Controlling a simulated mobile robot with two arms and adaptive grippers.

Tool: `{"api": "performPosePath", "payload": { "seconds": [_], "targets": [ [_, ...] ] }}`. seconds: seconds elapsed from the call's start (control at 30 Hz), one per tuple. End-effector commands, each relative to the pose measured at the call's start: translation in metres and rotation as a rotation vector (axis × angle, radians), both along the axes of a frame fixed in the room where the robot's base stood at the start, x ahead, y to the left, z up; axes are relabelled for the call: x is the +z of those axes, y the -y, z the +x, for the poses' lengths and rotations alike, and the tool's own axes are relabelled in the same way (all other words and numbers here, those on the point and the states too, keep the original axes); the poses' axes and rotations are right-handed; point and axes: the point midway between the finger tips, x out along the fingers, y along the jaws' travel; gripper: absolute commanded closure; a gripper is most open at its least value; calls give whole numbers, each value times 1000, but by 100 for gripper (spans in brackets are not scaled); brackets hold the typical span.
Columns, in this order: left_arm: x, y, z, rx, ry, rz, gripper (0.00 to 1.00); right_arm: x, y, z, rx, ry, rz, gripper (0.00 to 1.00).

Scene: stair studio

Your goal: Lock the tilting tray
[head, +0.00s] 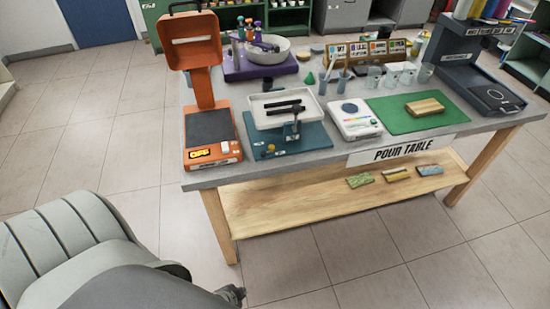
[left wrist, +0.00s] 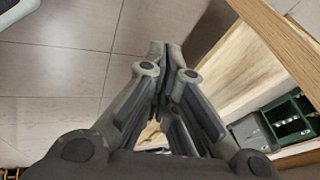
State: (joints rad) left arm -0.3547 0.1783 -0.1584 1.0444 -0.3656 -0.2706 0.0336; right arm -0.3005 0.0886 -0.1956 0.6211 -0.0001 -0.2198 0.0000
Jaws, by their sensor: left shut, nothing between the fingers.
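The tilting tray (head: 262,119) is a shallow white tray on a teal base (head: 315,137), near the front edge of the table. Two black bars lie across it, and a grey upright part with a dark knob (head: 294,127) stands at its front. Small knobs sit on the base at the front left. Whether the tray is locked cannot be told. My left gripper (head: 233,295) is low in front of the table, well apart from the tray. In the left wrist view its fingers (left wrist: 164,52) are closed together and empty. My right gripper is not in view.
An orange device (head: 214,150) stands left of the tray, and a white device with a round pad (head: 355,119) stands right of it. A green mat (head: 400,118) holds a wooden block (head: 425,107). The wooden lower shelf (head: 290,209) juts below the table. Floor in front is clear.

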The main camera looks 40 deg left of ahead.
Motion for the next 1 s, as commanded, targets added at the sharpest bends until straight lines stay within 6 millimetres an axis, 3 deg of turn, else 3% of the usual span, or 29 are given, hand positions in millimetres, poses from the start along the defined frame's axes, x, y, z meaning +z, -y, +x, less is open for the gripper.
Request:
{"api": "performPosePath", "payload": {
  "seconds": [0.03,0.1,0.17,0.3,0.43,0.6,0.7,0.8,1.0],
  "targets": [
    [18,-10,28,-49,66,47,100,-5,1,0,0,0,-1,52],
    [47,-20,62,-115,149,115,100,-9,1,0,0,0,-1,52],
    [76,-28,90,-168,224,177,100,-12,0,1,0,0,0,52],
    [154,-41,147,-281,399,337,100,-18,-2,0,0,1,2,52],
    [233,-44,184,-364,556,487,100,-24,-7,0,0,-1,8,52],
    [317,-39,208,-428,713,639,100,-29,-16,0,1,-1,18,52],
    [347,-36,213,-446,767,693,100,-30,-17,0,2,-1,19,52],
    [363,-34,214,-455,795,721,100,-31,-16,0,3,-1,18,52],
    [368,-34,215,-457,803,728,100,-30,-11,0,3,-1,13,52]
  ]
}}
